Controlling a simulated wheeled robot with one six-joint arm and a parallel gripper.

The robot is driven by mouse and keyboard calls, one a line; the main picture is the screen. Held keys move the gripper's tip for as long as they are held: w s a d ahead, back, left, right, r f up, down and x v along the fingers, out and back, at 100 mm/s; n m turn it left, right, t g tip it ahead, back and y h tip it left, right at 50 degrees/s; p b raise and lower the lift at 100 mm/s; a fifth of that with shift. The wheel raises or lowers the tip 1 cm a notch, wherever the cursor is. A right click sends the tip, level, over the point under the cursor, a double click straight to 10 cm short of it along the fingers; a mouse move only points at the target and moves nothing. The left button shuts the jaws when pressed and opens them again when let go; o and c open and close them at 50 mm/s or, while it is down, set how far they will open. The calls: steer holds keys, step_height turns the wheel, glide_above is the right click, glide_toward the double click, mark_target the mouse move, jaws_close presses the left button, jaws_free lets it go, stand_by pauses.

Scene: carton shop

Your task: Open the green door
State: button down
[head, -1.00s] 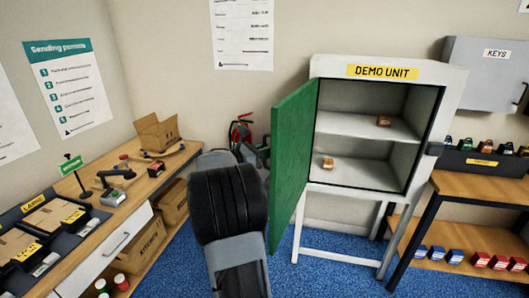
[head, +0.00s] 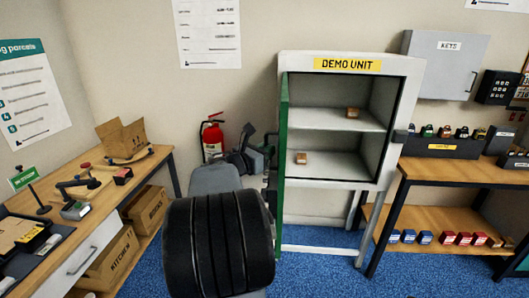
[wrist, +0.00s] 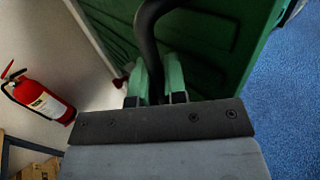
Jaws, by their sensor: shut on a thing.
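The green door (head: 283,160) of the white demo unit (head: 345,197) stands wide open, seen nearly edge-on at the unit's left side. In the wrist view the green door (wrist: 215,45) fills the upper middle and right. A dark curved bar handle (wrist: 147,25) runs along its face. My gripper (wrist: 160,85) is shut on this handle, with green finger pads on either side of it. In the head view my arm hides part of the area left of the door. The unit's two shelves are exposed, each with a small orange-brown box.
A red fire extinguisher (head: 213,138) hangs on the wall left of the door, close to my arm. A wooden bench (head: 145,175) with tools and a carton stands at left. A shelf table (head: 460,170) stands right of the unit. Blue floor is open in front.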

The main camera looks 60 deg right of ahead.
steer(key=shift+w+r, duration=0.1)
steer(key=c, duration=1.2)
jaws_free()
steer(key=b+v, duration=0.2)
steer(key=v, duration=1.1)
steer(key=shift+a, duration=0.45)
